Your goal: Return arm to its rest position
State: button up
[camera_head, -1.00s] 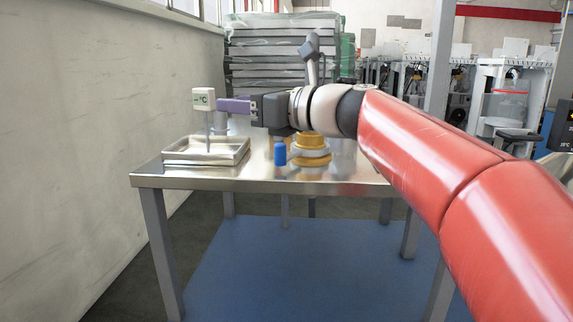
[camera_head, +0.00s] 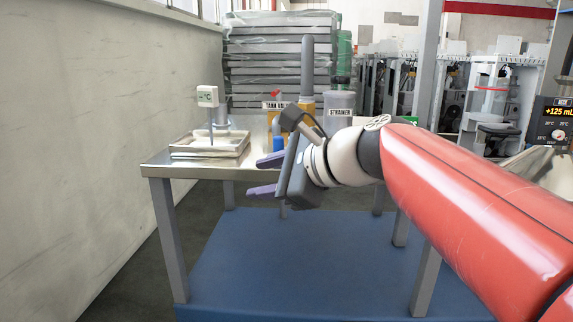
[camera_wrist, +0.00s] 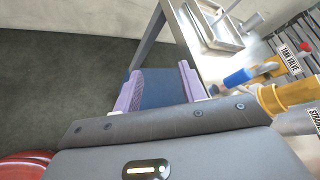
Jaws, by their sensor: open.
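My gripper (camera_head: 268,175) is open in front of the steel table's front edge in the head view, tilted, with its purple fingers pointing left. Nothing is between the fingers. In the wrist view my gripper (camera_wrist: 158,92) shows both purple fingers spread, with dark floor and the blue mat beyond. My red arm reaches in from the right and covers the right part of the table (camera_head: 190,171).
On the table stand a tray (camera_head: 236,153) with a °C display (camera_head: 207,96), a yellow valve labelled TANK VALVE (camera_wrist: 288,93) with a blue handle (camera_wrist: 238,77), and a grey STRAINER (camera_head: 339,100). A +125 mL display (camera_head: 557,112) is at right. A wall (camera_head: 100,130) stands left.

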jog(key=s+d+f+n+g+h+p, duration=0.1)
jog(key=s+d+f+n+h, duration=0.4)
jog(key=s+d+f+n, duration=0.3)
jog(key=s+d+f+n+g+h+p, duration=0.1)
jog(key=s+d+f+n+h, duration=0.4)
jog(key=f, duration=0.8)
jog(key=s+d+n, duration=0.3)
jog(key=s+d, duration=0.1)
jog(key=d, duration=0.1)
jog(key=shift+s+d+f+h, duration=0.3)
jog(key=shift+f+h, duration=0.05)
jog(key=shift+h, duration=0.05)
